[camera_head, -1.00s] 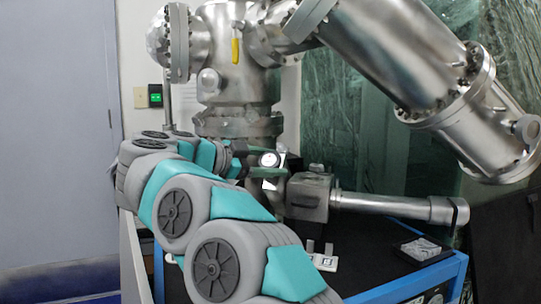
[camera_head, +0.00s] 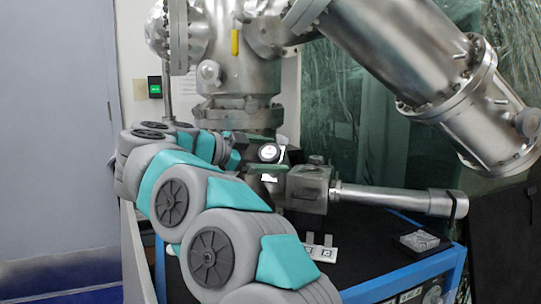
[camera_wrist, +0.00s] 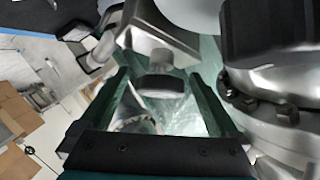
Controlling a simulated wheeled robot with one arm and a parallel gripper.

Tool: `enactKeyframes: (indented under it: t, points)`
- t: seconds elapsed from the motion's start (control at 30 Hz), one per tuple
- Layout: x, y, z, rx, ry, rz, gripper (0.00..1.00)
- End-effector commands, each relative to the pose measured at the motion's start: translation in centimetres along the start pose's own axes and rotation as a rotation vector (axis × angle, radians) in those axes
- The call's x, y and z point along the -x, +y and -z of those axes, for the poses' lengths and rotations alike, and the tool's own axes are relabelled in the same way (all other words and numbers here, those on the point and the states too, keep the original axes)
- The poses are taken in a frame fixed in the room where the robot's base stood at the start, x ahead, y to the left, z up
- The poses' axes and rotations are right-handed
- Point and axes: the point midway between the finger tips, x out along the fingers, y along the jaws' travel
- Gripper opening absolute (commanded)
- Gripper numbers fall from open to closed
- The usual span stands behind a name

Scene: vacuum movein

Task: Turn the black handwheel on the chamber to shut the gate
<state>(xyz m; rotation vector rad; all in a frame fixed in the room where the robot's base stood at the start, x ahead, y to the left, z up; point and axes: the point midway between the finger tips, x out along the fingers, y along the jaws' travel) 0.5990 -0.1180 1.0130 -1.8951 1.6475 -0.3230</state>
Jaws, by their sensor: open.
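The steel chamber (camera_head: 235,75) stands upright in the head view, with a squarish metal valve box (camera_head: 308,188) at its lower right. In the wrist view, a short stub with a dark round end, which looks like the black handwheel (camera_wrist: 160,87), sticks out from a metal box (camera_wrist: 150,35). My gripper (camera_wrist: 158,72) is open, with one finger on each side of this dark end. Gaps show on both sides, and I see no contact.
A metal tube (camera_head: 390,199) runs right from the valve box. A thick steel cylinder (camera_head: 400,50) slants down at upper right. A blue-edged dark table (camera_head: 400,275) lies below. A bolted flange (camera_wrist: 270,100) and a large black part (camera_wrist: 265,35) sit close right of my fingers.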

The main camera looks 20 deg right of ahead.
Motion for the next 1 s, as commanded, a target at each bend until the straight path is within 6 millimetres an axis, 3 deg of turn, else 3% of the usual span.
enactKeyframes:
  t: [0.23, 0.63, 1.0]
  points:
    - [1.2, -0.1, -0.1, 0.001, -0.001, 0.002, 0.96]
    - [7.0, 0.0, 0.0, 0.000, -0.001, 0.000, 0.96]
    - [7.8, 0.0, 0.0, 0.000, 0.000, 0.000, 0.96]
